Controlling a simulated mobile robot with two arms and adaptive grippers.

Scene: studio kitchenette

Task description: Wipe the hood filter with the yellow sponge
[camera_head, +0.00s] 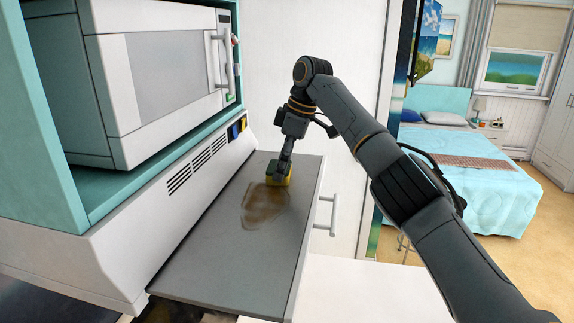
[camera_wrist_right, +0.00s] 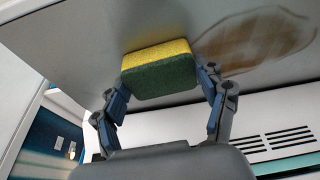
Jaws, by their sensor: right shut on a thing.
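The yellow sponge (camera_head: 279,181), with a green scouring layer, is in my right gripper (camera_head: 283,168) near the far end of the grey hood filter panel (camera_head: 222,262). In the right wrist view, the two fingers grip the sponge (camera_wrist_right: 160,72) at its ends, its yellow side towards the panel (camera_wrist_right: 85,60). Whether it touches the panel is hard to tell. A brown greasy stain (camera_head: 263,208) lies on the panel beside the sponge; the wrist view also shows the stain (camera_wrist_right: 255,45), to the right of the sponge. My left gripper is not in view.
A white microwave (camera_head: 160,85) sits in a teal cabinet (camera_head: 50,130) at the left, above the slotted hood front (camera_head: 110,258). A bed (camera_head: 450,165) stands in the room beyond.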

